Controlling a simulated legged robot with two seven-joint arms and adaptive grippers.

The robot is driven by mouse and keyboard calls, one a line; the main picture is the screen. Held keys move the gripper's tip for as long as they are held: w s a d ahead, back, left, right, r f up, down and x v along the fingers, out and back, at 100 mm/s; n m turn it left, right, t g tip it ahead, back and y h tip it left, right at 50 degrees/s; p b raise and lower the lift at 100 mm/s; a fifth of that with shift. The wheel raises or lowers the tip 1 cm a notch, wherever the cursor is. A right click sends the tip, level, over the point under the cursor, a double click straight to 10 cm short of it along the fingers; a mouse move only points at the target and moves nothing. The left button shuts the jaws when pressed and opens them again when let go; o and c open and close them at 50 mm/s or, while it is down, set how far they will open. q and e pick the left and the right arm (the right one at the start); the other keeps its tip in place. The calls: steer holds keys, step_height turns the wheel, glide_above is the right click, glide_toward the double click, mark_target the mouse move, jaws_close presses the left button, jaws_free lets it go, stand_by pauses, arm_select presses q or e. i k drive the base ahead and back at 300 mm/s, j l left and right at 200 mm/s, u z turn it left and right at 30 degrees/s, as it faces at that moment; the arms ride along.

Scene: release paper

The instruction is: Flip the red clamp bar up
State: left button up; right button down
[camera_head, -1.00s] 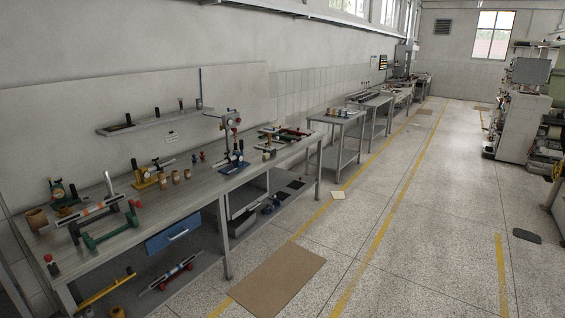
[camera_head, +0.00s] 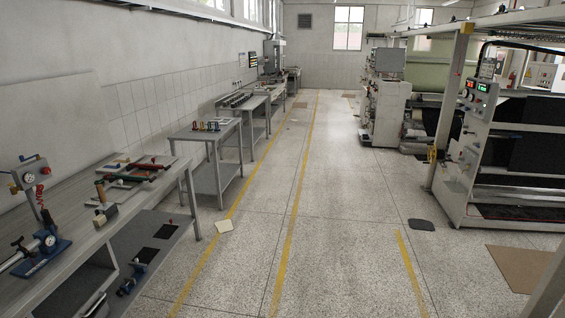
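I cannot make out a red clamp bar for certain in the head view. A large white machine (camera_head: 463,165) stands at the right, with a control panel (camera_head: 478,92) and black rolls or sheets (camera_head: 540,112). A smaller grey-white machine (camera_head: 384,108) stands behind it, too far away to show fine parts. A small red item (camera_head: 152,165) lies among tools on the workbench at the left, and I cannot tell what it is. Neither of my grippers is in view.
The workbench (camera_head: 88,228) runs along the left wall, with smaller metal tables (camera_head: 205,133) beyond it. Yellow lines (camera_head: 287,235) mark a clear aisle.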

mark_target(147, 167)
steer(key=i+u, duration=0.15)
steer(key=i, duration=0.3)
steer(key=i+u, duration=0.2)
steer(key=i, duration=0.25)
steer(key=i+l+u, duration=0.15)
steer(key=i, duration=0.3)
steer(key=i+l+u, duration=0.15)
steer(key=i, duration=0.3)
steer(key=i+l+u, duration=0.15)
steer(key=i, duration=0.3)
steer(key=i+j+u, duration=0.4)
steer(key=i, duration=0.85)
steer(key=i+l+u, duration=0.15)
steer(key=i+u, duration=0.25)
steer(key=i, duration=0.85)
